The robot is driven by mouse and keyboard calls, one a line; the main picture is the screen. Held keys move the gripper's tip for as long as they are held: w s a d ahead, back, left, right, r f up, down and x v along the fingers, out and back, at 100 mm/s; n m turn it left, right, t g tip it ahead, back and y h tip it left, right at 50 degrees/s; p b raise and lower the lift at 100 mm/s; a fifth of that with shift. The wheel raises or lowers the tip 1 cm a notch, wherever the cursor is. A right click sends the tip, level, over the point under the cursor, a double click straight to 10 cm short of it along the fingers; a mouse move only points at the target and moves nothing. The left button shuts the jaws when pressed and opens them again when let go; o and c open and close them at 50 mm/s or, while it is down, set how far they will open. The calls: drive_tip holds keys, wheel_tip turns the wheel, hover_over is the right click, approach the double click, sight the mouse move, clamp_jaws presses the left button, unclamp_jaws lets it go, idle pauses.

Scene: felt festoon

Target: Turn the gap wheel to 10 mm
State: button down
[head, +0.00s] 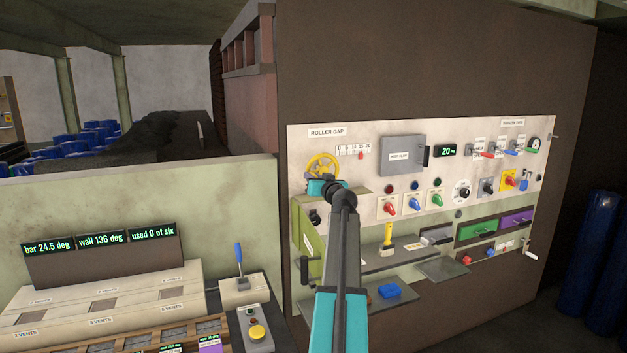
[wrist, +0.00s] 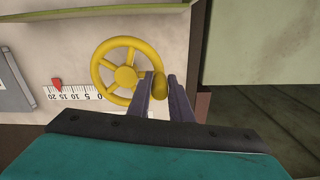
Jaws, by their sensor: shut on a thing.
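The yellow gap wheel (head: 323,165) is mounted on the panel under the ROLLER GAP label. In the wrist view the spoked wheel (wrist: 125,75) faces me, with a yellow handle knob (wrist: 159,88) at the right of its rim. My gripper (wrist: 162,80) is shut on that knob, one jaw on each side. In the head view my gripper (head: 323,187) is at the wheel's lower edge and hides part of it. A white scale (wrist: 85,93) runs from 0 to 20. Its red pointer (wrist: 57,84) is near 15 to 20; it also shows in the head view (head: 361,155).
A green-topped housing (head: 305,228) stands below the wheel. Right of the scale are a grey box (head: 403,155), a display reading 20 (head: 445,151) and several coloured knobs. Shelves with a blue block (head: 389,291) jut out below.

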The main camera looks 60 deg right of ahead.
drive_tip(key=shift+f+n+b, duration=0.3)
drive_tip(key=shift+f+b, duration=0.05)
drive_tip(key=shift+b, duration=0.65)
